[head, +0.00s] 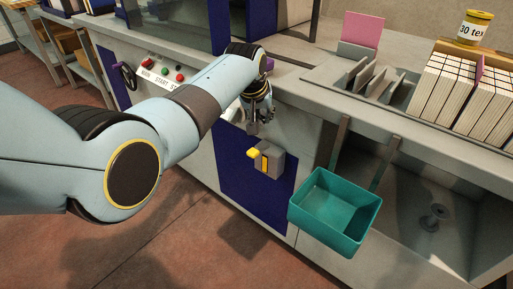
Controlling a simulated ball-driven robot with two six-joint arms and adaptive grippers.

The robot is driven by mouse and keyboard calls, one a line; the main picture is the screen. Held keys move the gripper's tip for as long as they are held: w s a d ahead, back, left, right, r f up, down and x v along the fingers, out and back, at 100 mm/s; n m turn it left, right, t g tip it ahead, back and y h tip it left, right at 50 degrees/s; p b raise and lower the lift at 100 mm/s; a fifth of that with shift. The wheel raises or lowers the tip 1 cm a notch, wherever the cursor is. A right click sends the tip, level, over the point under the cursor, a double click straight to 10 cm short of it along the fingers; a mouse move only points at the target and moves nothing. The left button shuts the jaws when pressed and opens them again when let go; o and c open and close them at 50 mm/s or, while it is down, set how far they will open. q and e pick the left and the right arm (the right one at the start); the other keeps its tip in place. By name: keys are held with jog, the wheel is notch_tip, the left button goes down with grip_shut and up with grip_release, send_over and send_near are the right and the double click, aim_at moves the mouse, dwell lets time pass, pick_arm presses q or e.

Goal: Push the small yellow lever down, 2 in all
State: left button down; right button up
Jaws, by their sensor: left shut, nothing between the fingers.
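One small yellow lever (254,153) sticks out to the left from a grey box with a yellow stripe (269,161), fixed on the blue front panel of the machine. The lever looks about level, near the top of its slot. My left gripper (253,131) is shut and empty, pointing down just above the lever. A small gap seems to show between its fingertips and the lever. A second yellow lever is not seen. My right gripper is not in view.
A teal bin (335,208) hangs on the machine front to the right of the lever box. Sewn blocks (440,88) and a labelled tin (474,28) stand on top at right.

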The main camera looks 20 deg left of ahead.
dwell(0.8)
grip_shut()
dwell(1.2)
